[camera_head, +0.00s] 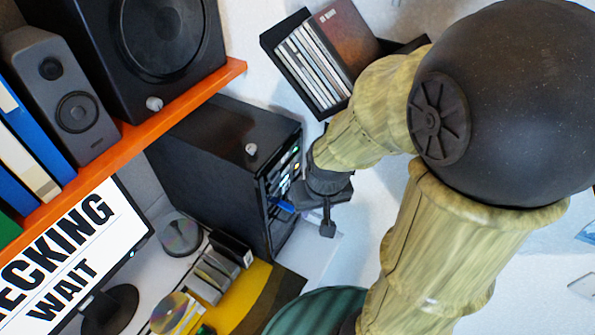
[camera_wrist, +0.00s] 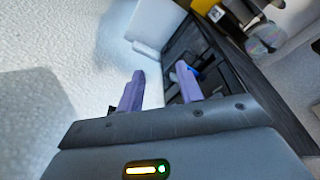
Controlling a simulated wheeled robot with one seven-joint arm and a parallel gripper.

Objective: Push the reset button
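A black computer tower (camera_head: 215,150) stands on the desk under the orange shelf. Its front panel (camera_head: 280,180) has small lit lights and faces right, toward my gripper. My gripper (camera_head: 312,196) is close in front of the lower part of this panel; its fingertips are hard to make out there. In the wrist view my gripper (camera_wrist: 160,72) shows two purple fingers spread apart with nothing between them. The dark tower front (camera_wrist: 205,60) lies just beyond the right finger, with a small blue part near that fingertip. I cannot tell which part is the reset button, or whether anything touches.
A monitor (camera_head: 75,260) reads "CHECKING WAIT". Speakers and binders stand on the orange shelf (camera_head: 130,145). A black disc rack (camera_head: 310,65) hangs on the wall above my gripper.

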